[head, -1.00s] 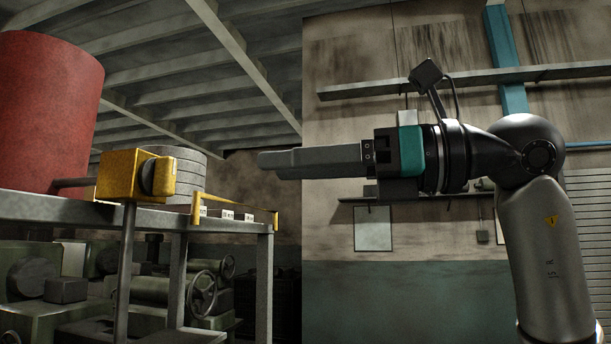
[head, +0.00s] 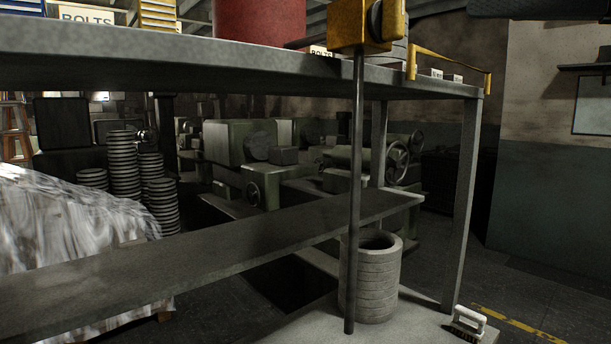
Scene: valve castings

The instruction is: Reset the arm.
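Only a dark strip of my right gripper (head: 480,8) shows, at the top right edge of the head view. Its fingers point left, above and to the right of the yellow box on the shelf unit, and touch nothing that I can see. The top edge cuts it off, so I cannot tell how far apart the fingers are. The rest of my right arm is out of the picture. My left gripper is not in view.
A ringed grey cylinder (head: 372,282) and a brush (head: 468,323) stand low down. Floor at right is clear.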

